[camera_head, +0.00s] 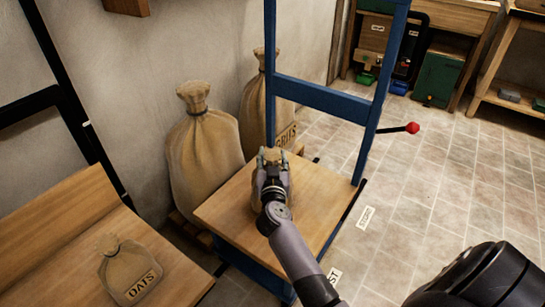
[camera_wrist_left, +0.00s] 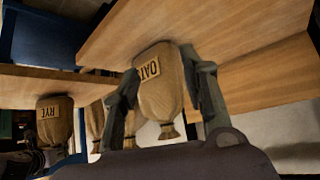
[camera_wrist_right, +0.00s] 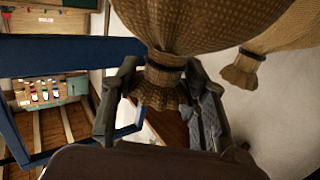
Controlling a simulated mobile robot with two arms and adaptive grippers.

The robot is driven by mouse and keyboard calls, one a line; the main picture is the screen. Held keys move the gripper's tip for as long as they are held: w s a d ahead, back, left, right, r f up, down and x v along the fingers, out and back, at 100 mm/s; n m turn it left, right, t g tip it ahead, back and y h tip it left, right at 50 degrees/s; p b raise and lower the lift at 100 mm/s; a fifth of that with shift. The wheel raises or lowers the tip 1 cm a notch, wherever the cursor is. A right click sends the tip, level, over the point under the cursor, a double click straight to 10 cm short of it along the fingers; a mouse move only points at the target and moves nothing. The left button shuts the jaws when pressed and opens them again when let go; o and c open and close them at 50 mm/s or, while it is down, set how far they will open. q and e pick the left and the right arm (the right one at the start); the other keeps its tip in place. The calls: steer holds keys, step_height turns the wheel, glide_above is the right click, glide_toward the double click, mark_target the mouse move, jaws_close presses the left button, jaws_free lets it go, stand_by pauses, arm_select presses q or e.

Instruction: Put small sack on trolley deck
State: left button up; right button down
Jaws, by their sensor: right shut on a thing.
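The trolley deck (camera_head: 222,212) is a wooden board with a blue upright frame behind it. My right gripper (camera_head: 272,157) is over the deck, shut on the neck of a small sack (camera_wrist_right: 185,22). In the left wrist view this sack (camera_wrist_left: 48,122) shows a RYE label and seems to stand on the deck; the head view mostly hides it behind the gripper. A second small sack, marked OATS (camera_head: 130,272), sits on the wooden bench at lower left. My left gripper (camera_wrist_left: 160,85) is open and empty; the OATS sack shows between its fingers.
A large tied sack (camera_head: 203,155) and another (camera_head: 252,112) stand by the wall behind the trolley. The blue frame (camera_head: 322,97) rises at the deck's far side. A red-knobbed lever (camera_head: 411,128) sticks out to its right.

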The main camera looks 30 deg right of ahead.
arm_select(q)
steer(key=shift+w+d+r+t+h+b, duration=0.15)
steer(key=shift+w+d+r+t, duration=0.2)
steer(key=shift+w+r+t, duration=0.4)
steer(key=shift+w+d+r+t+h+b, duration=0.15)
steer(key=shift+w+d+r+t, duration=0.15)
steer(key=shift+w+r+t, duration=0.45)
arm_select(e)
steer(key=shift+f, duration=0.3)
arm_select(q)
steer(key=shift+w+f+g, duration=0.2)
steer(key=shift+g, duration=0.1)
arm_select(e)
steer(key=shift+f, duration=0.15)
steer(key=c, duration=0.9)
jaws_free()
steer(key=shift+f, duration=0.2)
steer(key=shift+c, duration=0.2)
steer(key=shift+r, duration=0.15)
